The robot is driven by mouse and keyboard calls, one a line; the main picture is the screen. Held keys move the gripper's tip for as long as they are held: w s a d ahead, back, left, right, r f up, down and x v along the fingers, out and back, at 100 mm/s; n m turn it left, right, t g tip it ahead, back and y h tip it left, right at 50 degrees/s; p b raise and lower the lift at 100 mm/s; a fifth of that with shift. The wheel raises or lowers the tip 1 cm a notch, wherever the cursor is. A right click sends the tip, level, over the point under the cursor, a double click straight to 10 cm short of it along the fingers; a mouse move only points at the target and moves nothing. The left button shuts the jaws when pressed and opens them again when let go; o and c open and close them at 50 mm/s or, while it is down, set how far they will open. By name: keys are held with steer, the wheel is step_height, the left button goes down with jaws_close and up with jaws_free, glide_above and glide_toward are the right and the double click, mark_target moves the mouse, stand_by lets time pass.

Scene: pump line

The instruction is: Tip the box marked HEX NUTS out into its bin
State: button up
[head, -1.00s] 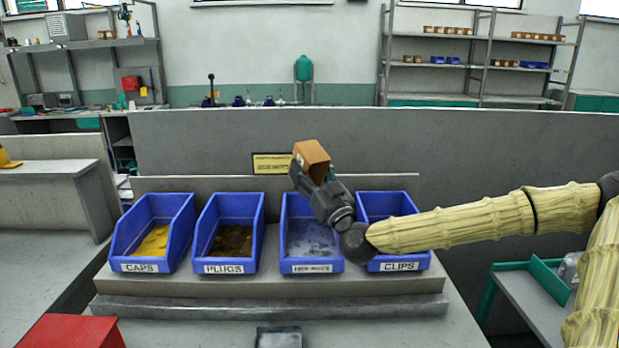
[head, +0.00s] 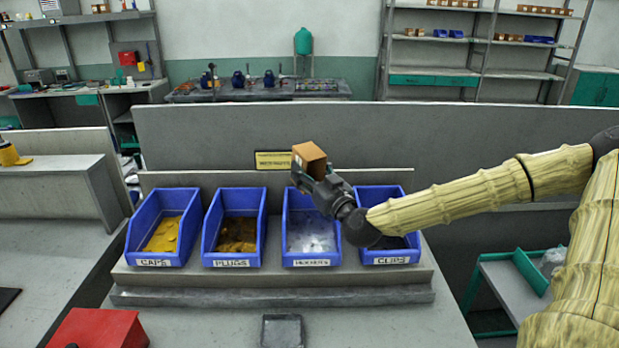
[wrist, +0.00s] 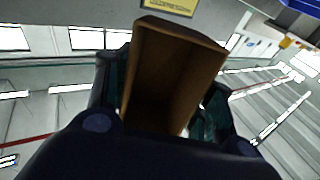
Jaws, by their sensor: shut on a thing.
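My gripper (head: 318,180) is shut on a small brown box (head: 309,158) and holds it up above the back of the third blue bin. No marking on the box is readable. In the wrist view the box (wrist: 180,65) sits between my dark fingers (wrist: 160,110); the part of its inside that shows looks bare brown, its depth in shadow. The third bin (head: 312,255), whose blurred label appears to read HEX NUTS, holds pale grey pieces. My wrist hides part of its right side.
Blue bins for CAPS (head: 152,255), PLUGS (head: 232,255) and CLIPS (head: 390,250) stand in the same row. A low panel with a yellow sign (head: 273,160) stands behind. A red box (head: 100,330) and a dark grey tray (head: 283,330) are in front.

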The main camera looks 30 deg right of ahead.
steer(key=shift+r+g+p, duration=0.3)
steer(key=shift+r+p, duration=0.05)
steer(key=shift+p, duration=0.4)
steer(key=shift+f, duration=0.15)
steer(key=shift+p, duration=0.45)
steer(key=shift+r+g+p, duration=0.3)
steer(key=shift+g+p, duration=0.1)
steer(key=shift+p, duration=0.65)
steer(key=g+p, duration=0.1)
steer(key=p, duration=0.2)
steer(key=shift+r+p, duration=0.15)
steer(key=shift+p, duration=0.2)
steer(key=g+p, duration=0.1)
steer(key=p, duration=0.1)
steer(key=shift+r+p, duration=0.15)
steer(key=shift+p, duration=0.2)
steer(key=g+p, duration=0.1)
steer(key=p, duration=0.1)
steer(key=shift+r+p, duration=0.15)
steer(key=shift+p, duration=0.25)
steer(key=shift+g+p, duration=0.5)
steer(key=shift+p, duration=0.2)
